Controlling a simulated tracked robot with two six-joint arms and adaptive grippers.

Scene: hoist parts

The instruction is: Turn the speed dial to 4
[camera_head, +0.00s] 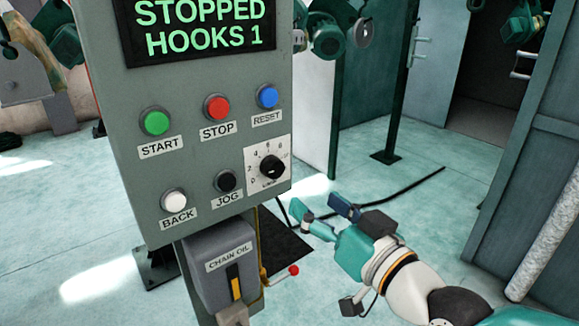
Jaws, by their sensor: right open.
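The speed dial (272,166) is a black knob on a white square plate at the lower right of the grey control panel (140,100). Small numbers ring the knob, among them 0, 2, 4, 6 and 8. The knob is too small to tell for sure which number it points at. My right gripper (318,209) is below and to the right of the dial, apart from the panel. Its fingers are spread and empty. My left gripper is not in view.
The screen (198,28) reads STOPPED HOOKS 1. Near the dial are the green START (154,122), red STOP (217,107), blue RESET (267,96), white BACK (174,201) and black JOG (225,181) buttons. A chain oil box (208,278) and red-tipped lever (292,270) sit below.

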